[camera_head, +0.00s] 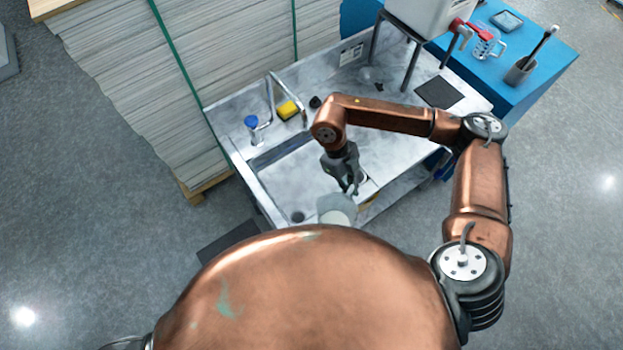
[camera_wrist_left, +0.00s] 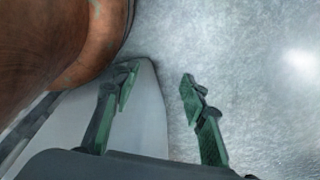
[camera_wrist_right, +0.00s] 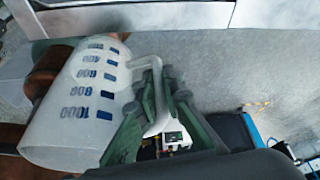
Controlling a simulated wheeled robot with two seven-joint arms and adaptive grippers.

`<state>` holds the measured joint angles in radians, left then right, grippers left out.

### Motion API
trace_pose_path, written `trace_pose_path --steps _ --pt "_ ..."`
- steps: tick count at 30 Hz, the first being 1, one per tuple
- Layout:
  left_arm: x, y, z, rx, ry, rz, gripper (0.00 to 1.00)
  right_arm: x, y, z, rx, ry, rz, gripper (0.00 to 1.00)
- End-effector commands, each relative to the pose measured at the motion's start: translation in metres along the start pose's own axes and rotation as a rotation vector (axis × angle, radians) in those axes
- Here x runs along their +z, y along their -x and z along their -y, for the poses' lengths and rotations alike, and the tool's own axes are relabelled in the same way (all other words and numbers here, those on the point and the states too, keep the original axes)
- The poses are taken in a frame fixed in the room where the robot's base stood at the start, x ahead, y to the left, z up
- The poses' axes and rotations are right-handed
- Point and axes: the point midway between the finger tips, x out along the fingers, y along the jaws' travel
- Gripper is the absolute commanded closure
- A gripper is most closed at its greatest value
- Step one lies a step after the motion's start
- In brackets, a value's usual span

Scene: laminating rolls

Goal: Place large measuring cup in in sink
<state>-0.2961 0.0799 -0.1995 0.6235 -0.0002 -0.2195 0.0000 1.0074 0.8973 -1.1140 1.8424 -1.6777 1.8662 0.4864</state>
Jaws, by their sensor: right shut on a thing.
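The large measuring cup (camera_wrist_right: 75,105) is translucent white with blue volume marks. In the right wrist view it lies tilted at the left, its handle between the fingers of my right gripper (camera_wrist_right: 160,105), which is shut on it. In the head view the cup (camera_head: 337,208) hangs from my right gripper (camera_head: 350,185) at the front edge of the sink counter, partly hidden by my body. The sink (camera_head: 290,190) is a grey basin in the metal counter, left of the cup. My left gripper (camera_wrist_left: 155,95) is open and empty over the floor in the left wrist view.
A tap (camera_head: 285,95), a blue-capped bottle (camera_head: 252,124) and a yellow sponge (camera_head: 288,109) stand along the sink's back. A paper stack (camera_head: 150,70) rises behind.

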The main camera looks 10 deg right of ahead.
Motion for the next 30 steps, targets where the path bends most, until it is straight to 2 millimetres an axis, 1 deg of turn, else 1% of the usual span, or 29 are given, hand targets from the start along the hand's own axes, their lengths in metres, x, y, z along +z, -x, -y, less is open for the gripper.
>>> trace_pose_path --steps 1,6,8,11,15,18,21,24,27,30 --pt "0.006 0.003 0.000 0.000 0.001 0.007 0.60 -0.003 -0.004 -0.003 0.062 -0.124 -0.003 1.00" --pt "0.015 0.007 -0.001 0.001 0.003 0.019 0.60 -0.008 -0.009 -0.009 0.215 -0.488 0.000 1.00" --pt "0.014 0.009 -0.001 0.001 0.003 0.019 0.60 -0.010 -0.011 -0.010 0.266 -0.614 0.001 1.00" --pt "0.012 0.011 0.000 0.000 0.003 0.016 0.60 -0.014 -0.014 -0.011 0.360 -0.856 0.005 1.00" --pt "0.005 0.015 0.000 0.000 0.001 0.009 0.60 -0.019 -0.019 -0.016 0.499 -1.190 0.009 1.00" --pt "0.000 0.018 0.001 0.000 0.000 0.002 0.60 -0.022 -0.022 -0.019 0.590 -1.408 0.013 1.00" --pt "-0.003 0.019 0.001 0.000 0.000 -0.002 0.60 -0.024 -0.024 -0.022 0.665 -1.588 0.016 1.00" --pt "-0.003 0.021 0.001 0.000 0.000 -0.002 0.60 -0.025 -0.025 -0.023 0.721 -1.721 0.018 1.00" --pt "-0.003 0.021 0.001 0.000 0.000 -0.002 0.60 -0.025 -0.026 -0.024 0.757 -1.806 0.021 1.00" --pt "-0.002 0.022 0.001 0.000 0.000 -0.001 0.60 -0.023 -0.026 -0.024 0.776 -1.851 0.021 1.00"
